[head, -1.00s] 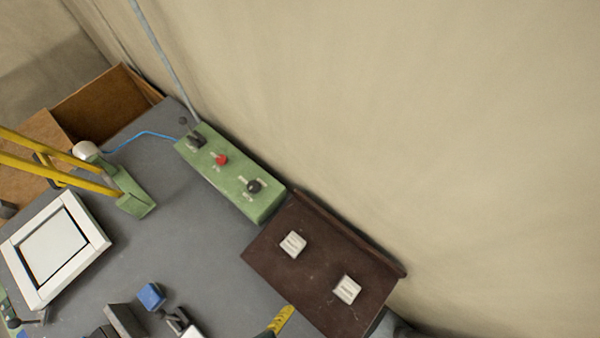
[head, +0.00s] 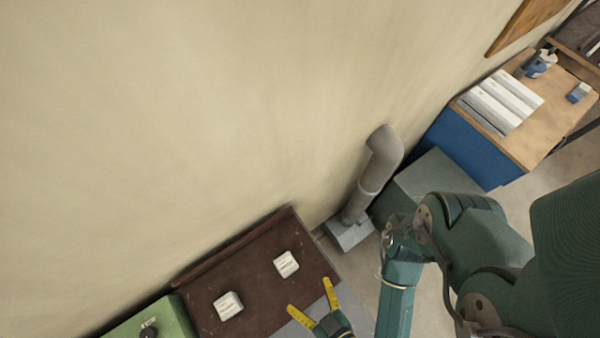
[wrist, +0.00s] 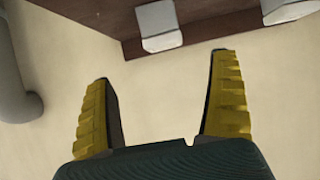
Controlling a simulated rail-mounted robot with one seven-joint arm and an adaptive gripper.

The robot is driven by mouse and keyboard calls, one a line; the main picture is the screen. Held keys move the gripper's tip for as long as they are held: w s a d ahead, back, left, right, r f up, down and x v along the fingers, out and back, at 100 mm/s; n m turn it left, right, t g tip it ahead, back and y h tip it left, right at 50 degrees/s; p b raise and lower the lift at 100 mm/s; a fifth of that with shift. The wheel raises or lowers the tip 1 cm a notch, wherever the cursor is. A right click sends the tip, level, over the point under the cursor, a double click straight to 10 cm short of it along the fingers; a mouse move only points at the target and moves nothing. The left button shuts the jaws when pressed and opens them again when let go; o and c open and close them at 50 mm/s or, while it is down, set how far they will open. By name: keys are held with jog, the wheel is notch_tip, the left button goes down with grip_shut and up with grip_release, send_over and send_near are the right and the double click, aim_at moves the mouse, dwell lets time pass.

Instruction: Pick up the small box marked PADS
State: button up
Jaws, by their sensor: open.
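Two small white boxes sit apart on a dark brown board in the head view: a left box (head: 228,305) and a right box (head: 286,263). Their print is too small to read, so I cannot tell which is marked PADS. Both also show at the top of the wrist view, one near the middle (wrist: 158,27) and one cut off at the right (wrist: 288,10). My gripper (head: 309,294) has yellow fingers, spread open and empty, by the board's front edge. In the wrist view my gripper (wrist: 160,67) has only wall between its fingers; neither box is between them.
The brown board (head: 255,285) has a raised back edge along the wall. A green control box (head: 150,322) adjoins it at left. A grey pipe (head: 375,170) rises behind its right end. A blue cabinet with a wooden top (head: 545,130) stands farther right. The board between the boxes is clear.

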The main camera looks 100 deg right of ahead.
aim_at(289, 268)
jog(key=shift+w+d+f+b, duration=0.1)
jog(key=shift+d+f+b, duration=0.4)
jog(key=shift+f+b, duration=0.25)
jog(key=b, duration=0.4)
jog(key=shift+w+d+f+b, duration=0.2)
jog(key=shift+w+f+b, duration=0.15)
jog(key=shift+w+f, duration=0.05)
jog(key=b, duration=0.3)
jog(key=shift+w+d+f, duration=0.15)
jog(key=shift+d, duration=0.25)
jog(key=d+b, duration=0.1)
jog(key=b, duration=0.2)
jog(key=shift+w+d+r+p, duration=0.2)
jog(key=shift+w+d+p, duration=0.1)
jog(key=shift+d+p, duration=0.3)
jog(key=shift+w+a+x, duration=0.1)
jog(key=shift+w+x, duration=0.1)
jog(key=shift+x, duration=1.4)
jog(key=shift+w+a+x, duration=0.1)
jog(key=shift+w+x, duration=0.05)
jog(key=shift+x, duration=1.5)
jog(key=c, duration=1.3)
